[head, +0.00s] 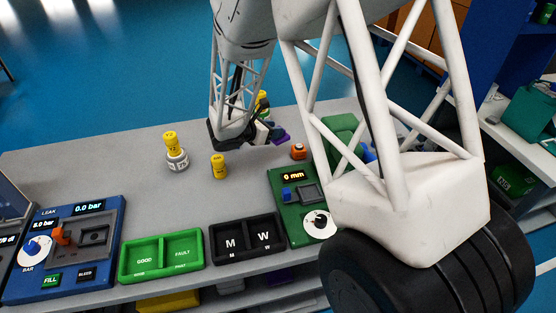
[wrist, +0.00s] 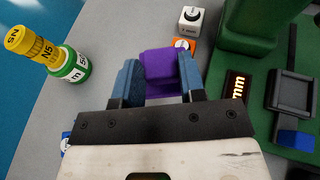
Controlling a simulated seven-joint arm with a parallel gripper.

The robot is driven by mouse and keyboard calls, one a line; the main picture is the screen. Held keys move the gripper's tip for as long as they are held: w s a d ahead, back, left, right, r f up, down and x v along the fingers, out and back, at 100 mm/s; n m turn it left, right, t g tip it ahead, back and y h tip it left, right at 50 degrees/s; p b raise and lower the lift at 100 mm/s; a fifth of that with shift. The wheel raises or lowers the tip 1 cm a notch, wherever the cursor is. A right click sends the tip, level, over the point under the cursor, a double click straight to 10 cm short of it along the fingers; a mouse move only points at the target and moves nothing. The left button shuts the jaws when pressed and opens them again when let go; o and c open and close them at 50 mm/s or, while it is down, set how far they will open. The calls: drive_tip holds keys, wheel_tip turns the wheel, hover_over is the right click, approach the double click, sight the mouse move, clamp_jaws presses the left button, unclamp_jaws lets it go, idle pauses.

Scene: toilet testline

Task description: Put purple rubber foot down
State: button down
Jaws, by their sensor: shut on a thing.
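The purple rubber foot (wrist: 160,64) sits between the blue fingers of my gripper (wrist: 161,82) in the wrist view. The fingers are shut on it, one on each side. In the head view a bit of the purple foot (head: 281,137) shows at the tips of my gripper (head: 268,133), over the back part of the grey table (head: 100,160). I cannot tell whether the foot touches the table.
Yellow pieces (head: 171,143) (head: 219,167) stand to the left. The green tray (head: 133,263) and black M/W tray (head: 222,246) line the front. The middle-left table is clear.

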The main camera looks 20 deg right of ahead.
drive_tip(key=shift+r, duration=0.25)
drive_tip(key=shift+a+r, duration=0.1)
idle(0.4)
drive_tip(key=shift+f, duration=3.15)
drive_tip(key=shift+f, duration=1.9)
drive_tip(key=shift+f, duration=0.1)
drive_tip(key=c, duration=0.7)
unclamp_jaws()
